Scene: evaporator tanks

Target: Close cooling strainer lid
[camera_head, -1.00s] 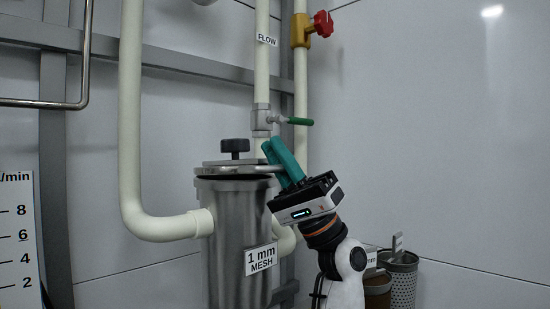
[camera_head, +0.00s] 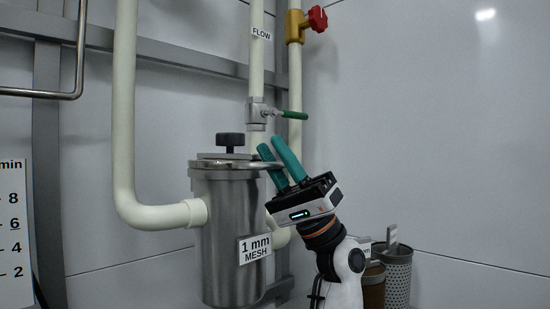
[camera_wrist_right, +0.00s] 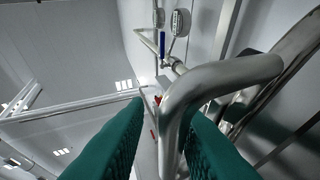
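The cooling strainer (camera_head: 225,230) is a steel cylinder labelled "1 mm MESH" in the head view. Its flat lid (camera_head: 215,162) lies level across the top, with no clear gap at the rim, and a black knob (camera_head: 230,140) stands above it. A grey lid handle (camera_head: 262,165) reaches right towards my right gripper (camera_head: 272,146). The teal fingers are spread apart. In the right wrist view, the bent grey handle bar (camera_wrist_right: 222,75) passes between my right gripper's fingers (camera_wrist_right: 165,115), with space beside it. My left gripper is out of view.
A cream pipe (camera_head: 124,120) joins the strainer's left side. A green-handled valve (camera_head: 290,114) and a red-knobbed valve (camera_head: 317,18) are above the gripper. Mesh baskets (camera_head: 397,272) stand at lower right. The wall area right of the arm is clear.

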